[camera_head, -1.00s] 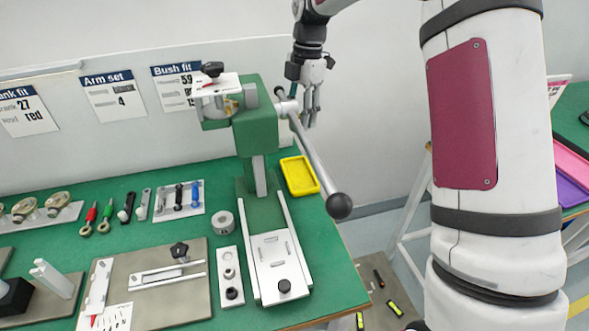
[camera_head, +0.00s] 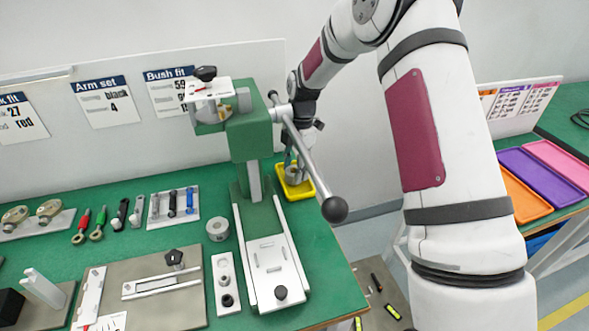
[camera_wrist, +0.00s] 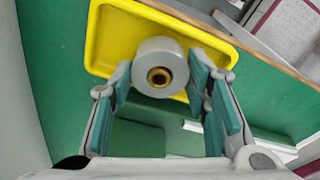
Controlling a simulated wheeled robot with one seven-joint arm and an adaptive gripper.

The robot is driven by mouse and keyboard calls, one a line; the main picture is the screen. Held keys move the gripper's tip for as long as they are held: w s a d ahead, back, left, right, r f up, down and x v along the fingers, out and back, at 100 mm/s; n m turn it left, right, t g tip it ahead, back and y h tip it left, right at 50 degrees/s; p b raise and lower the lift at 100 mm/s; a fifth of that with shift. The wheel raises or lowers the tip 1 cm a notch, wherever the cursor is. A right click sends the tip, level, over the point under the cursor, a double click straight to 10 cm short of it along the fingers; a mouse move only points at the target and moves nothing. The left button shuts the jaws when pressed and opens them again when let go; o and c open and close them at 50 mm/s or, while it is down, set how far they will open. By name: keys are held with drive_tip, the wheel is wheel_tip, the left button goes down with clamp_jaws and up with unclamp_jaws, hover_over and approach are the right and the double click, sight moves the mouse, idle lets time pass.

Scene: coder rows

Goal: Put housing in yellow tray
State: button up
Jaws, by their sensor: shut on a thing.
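The housing (camera_wrist: 153,54), a grey cylinder with a brass bush in its bore, is between my fingertips in the wrist view. My gripper (camera_wrist: 161,80) is shut on it, one teal-padded finger on each side. The yellow tray (camera_wrist: 108,36) lies around and beneath the housing in that view. I cannot tell whether the housing touches the tray floor. In the head view, my gripper (camera_head: 292,170) is low at the yellow tray (camera_head: 307,189), behind the press lever, and the fingers partly hide the housing.
The green press (camera_head: 250,130) stands left of the tray, its long ball-ended lever (camera_head: 310,165) crossing in front of my gripper. Another grey ring (camera_head: 217,229) sits on the green table. Orange, purple and pink trays (camera_head: 540,180) lie at right.

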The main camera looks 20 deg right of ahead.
drive_tip(key=shift+f, duration=0.25)
drive_tip(key=shift+f, duration=0.15)
drive_tip(key=o, duration=1.3)
drive_tip(key=shift+w+d+r, duration=0.1)
drive_tip(key=shift+d+r, duration=0.15)
drive_tip(key=shift+r, duration=1.8)
drive_tip(key=shift+w+d+r, duration=0.1)
drive_tip(key=shift+d+r, duration=0.1)
drive_tip(key=shift+r, duration=1.85)
drive_tip(key=shift+w+d+r, duration=0.1)
drive_tip(key=shift+d+r, duration=0.15)
drive_tip(key=shift+r, duration=1.8)
